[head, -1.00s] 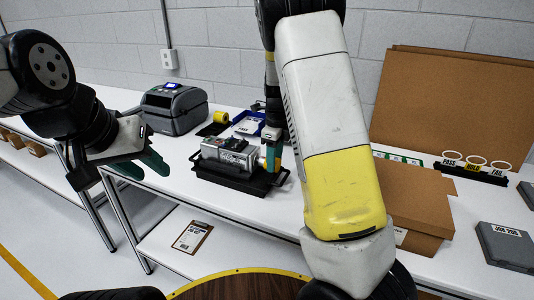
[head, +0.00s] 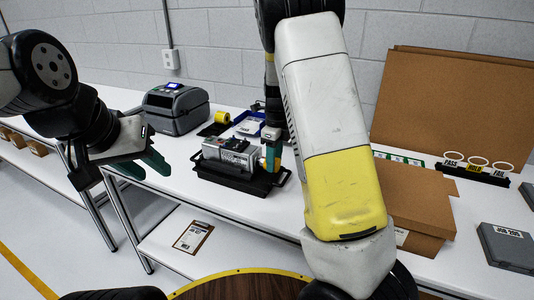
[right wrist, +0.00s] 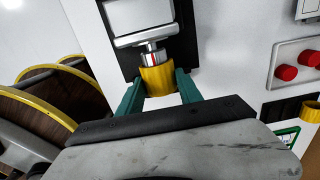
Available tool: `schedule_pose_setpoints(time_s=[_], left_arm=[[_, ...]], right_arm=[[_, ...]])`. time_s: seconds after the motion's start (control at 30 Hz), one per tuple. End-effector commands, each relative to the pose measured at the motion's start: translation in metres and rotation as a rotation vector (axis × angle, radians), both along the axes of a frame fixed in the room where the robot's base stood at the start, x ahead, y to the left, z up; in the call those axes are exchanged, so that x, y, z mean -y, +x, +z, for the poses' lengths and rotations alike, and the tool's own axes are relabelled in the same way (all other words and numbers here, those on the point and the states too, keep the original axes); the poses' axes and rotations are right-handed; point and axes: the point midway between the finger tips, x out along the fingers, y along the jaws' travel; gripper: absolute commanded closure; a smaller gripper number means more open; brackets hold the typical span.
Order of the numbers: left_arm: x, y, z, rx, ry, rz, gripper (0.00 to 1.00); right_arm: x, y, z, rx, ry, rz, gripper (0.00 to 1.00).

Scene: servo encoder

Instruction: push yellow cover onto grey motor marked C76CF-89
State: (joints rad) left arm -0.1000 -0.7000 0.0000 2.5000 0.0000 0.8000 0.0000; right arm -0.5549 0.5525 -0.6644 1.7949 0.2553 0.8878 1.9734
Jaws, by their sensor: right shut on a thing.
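The grey motor (head: 236,156) lies in a black tray (head: 228,181) on the white table. Its marking is too small to read. In the right wrist view the silver motor (right wrist: 140,16) shows at the top, with a round metal end carrying a red mark. The yellow cover (right wrist: 158,80) is between the teal fingers of my right gripper (right wrist: 160,88), which is shut on it. The cover is in line with the motor's end, and some bare metal shows above its rim. In the head view my right gripper (head: 272,157) is at the motor's right end. My left gripper (head: 143,168) is open and empty, left of the table edge.
A cardboard box (head: 415,205), a PASS/HOLD/FAIL rack (head: 474,174) and a grey case (head: 508,246) are at the right. A clipboard (head: 193,237) lies on the lower shelf.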

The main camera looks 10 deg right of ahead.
Motion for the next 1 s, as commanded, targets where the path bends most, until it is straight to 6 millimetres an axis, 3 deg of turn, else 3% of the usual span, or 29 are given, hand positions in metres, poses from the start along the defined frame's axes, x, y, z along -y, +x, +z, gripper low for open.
schedule_pose_setpoints(time_s=[1.0], left_arm=[[0.0000, 0.0000, 0.0000, 0.000, 0.000, 0.000, 0.64]], right_arm=[[-0.0085, 0.0057, 0.0000, 0.000, 0.000, 0.001, 0.95]])
